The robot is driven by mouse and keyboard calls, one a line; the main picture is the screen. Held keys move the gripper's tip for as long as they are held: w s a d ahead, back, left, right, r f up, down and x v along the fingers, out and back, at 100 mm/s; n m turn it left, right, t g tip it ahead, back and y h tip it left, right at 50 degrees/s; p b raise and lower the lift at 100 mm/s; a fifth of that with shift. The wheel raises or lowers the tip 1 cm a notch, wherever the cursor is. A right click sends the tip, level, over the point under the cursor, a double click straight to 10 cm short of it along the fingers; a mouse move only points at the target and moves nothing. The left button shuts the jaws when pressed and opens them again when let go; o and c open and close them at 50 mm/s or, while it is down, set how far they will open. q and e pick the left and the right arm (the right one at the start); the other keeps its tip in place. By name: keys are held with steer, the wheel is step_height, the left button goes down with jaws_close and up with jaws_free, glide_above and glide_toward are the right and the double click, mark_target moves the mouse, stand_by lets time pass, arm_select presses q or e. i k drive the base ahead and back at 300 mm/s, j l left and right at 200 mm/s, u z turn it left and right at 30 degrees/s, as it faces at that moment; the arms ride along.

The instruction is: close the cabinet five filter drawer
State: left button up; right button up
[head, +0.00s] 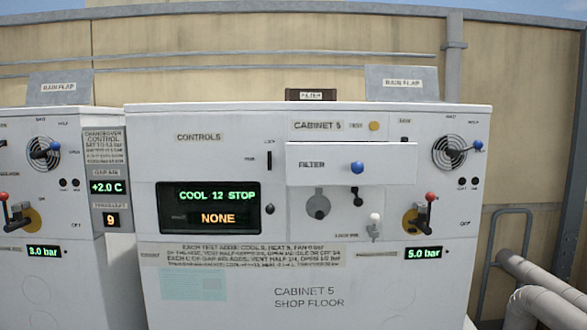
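Cabinet 5 (400,290) is a white box unit facing me in the head view, labelled "CABINET 5 SHOP FLOOR". Its filter drawer (335,166) is a white panel marked "FILTER" at the upper right of the middle, with a blue round knob (357,168). The drawer front appears to stand out from the cabinet face, its white top showing above it. How far it is pulled out is hard to tell. Neither of my grippers is in view.
Left of the drawer a display (210,208) reads "COOL 12 STOP" and "NONE". Another cabinet (60,285) stands at the left. Pipes (545,290) run at the lower right.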

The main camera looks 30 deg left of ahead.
mark_target(308, 164)
steer(key=u, duration=0.7)
steer(key=i, duration=0.15)
steer(key=i+l+u, duration=0.15)
